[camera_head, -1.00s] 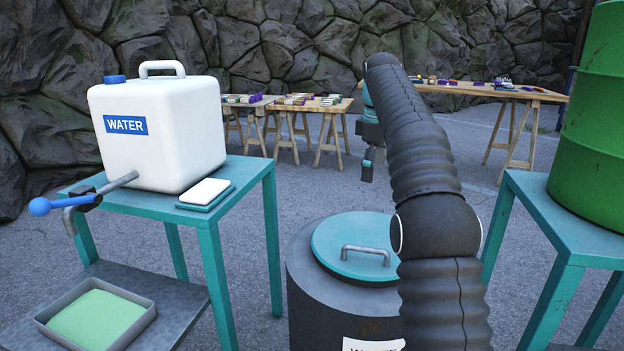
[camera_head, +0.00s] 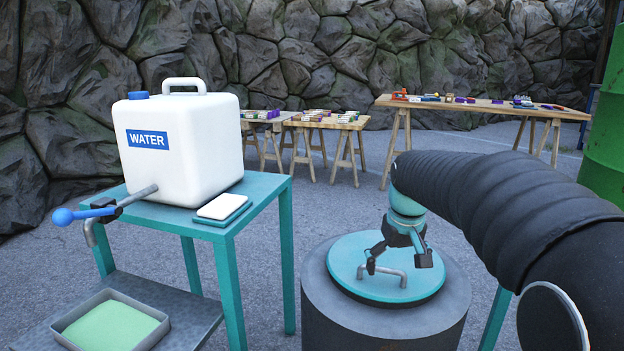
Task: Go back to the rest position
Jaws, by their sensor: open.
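My gripper (camera_head: 398,264) is in the camera view right of centre, at the end of my dark ribbed arm. It points down with its fingers spread and nothing visible between them. In the picture it overlaps the teal lid (camera_head: 345,270) of the grey bin (camera_head: 385,330), near the lid's metal handle (camera_head: 386,271). I cannot tell how high above the handle the fingertips are. The lid lies on top of the bin.
A white water container (camera_head: 190,150) with a blue-handled tap (camera_head: 75,215) stands on a teal table (camera_head: 262,205) at left. A tray (camera_head: 108,322) sits on the shelf below. Wooden tables (camera_head: 480,103) stand behind. A green barrel (camera_head: 604,140) is at the right edge.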

